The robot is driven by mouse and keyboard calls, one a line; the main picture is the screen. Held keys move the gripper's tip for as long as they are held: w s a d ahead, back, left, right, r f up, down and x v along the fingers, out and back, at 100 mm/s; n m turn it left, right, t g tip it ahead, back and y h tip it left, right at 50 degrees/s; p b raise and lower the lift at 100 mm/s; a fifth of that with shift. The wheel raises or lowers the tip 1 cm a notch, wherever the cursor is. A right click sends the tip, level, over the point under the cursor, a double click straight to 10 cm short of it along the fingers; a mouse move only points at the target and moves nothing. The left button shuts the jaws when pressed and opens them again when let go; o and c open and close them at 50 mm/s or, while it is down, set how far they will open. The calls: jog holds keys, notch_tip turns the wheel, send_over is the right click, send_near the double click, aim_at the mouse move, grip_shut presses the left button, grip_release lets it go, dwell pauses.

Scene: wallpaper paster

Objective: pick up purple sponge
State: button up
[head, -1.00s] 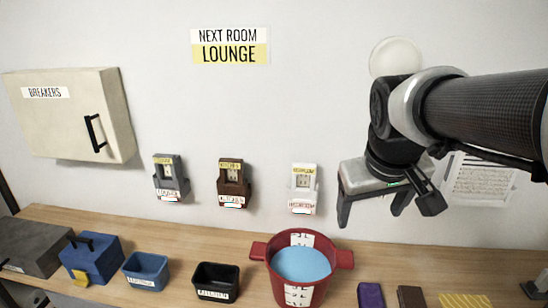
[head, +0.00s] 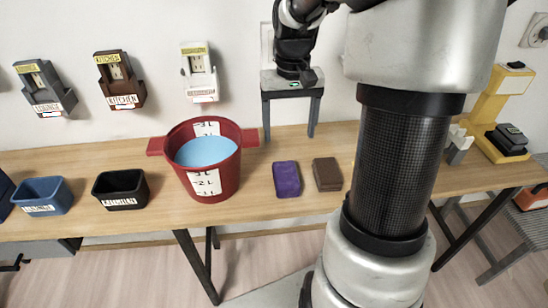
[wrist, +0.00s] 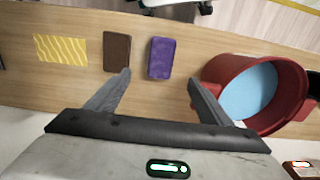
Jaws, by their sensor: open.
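The purple sponge (head: 286,179) lies flat on the wooden table, between the red bucket and the brown sponge. It also shows in the wrist view (wrist: 161,58), ahead of my fingers and between their lines, nearer the left finger. My gripper (head: 290,135) is open and empty, with its fingers pointing down above the back part of the table, behind the purple sponge in the head view. In the wrist view my gripper (wrist: 158,85) has its two fingers wide apart with nothing between them.
A red bucket (head: 219,183) of blue liquid stands left of the purple sponge. A brown sponge (head: 327,174) lies close on its right. A yellow patterned piece (wrist: 60,49) lies beyond the brown one. Black (head: 121,191) and blue (head: 42,196) bins stand further left.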

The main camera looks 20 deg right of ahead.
aim_at(286, 174)
notch_tip(286, 174, down, 17)
jog(key=b, duration=0.4)
jog(key=shift+w+a+b, duration=0.15)
jog(key=shift+b, duration=0.25)
jog(key=shift+r, duration=0.1)
jog(key=c, duration=1.1)
notch_tip(286, 174, up, 18)
jog(key=p, duration=0.4)
jog(key=shift+p, duration=0.4)
jog(key=o, duration=0.4)
jog(key=shift+c, duration=0.2)
jog(key=c, duration=0.4)
